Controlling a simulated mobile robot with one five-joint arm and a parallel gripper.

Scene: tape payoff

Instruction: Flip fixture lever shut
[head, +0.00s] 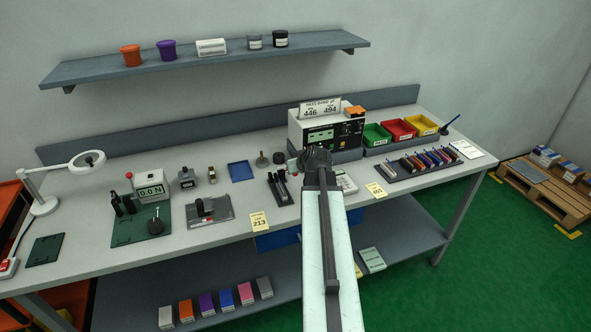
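A grey base plate (220,216) at the front middle-left of the bench carries a small black upright part (203,207). I cannot tell for sure whether this is the fixture and its lever. A dark holder (281,190) with upright pieces stands to its right. My gripper (306,160) is above the bench, right of that holder and in front of the white and black test box (327,134). It is seen from behind and looks dark and small. The fingertips are unclear, and I see nothing clearly held. My arm hides part of the bench front.
Green, red and yellow bins (398,129) stand at the back right, behind a dark rack (427,164) of coloured tools. A force gauge (150,186) and a ring lamp (87,160) stand at left. A shelf (205,63) hangs above. The bench surface between the plate and blue tray (241,171) is clear.

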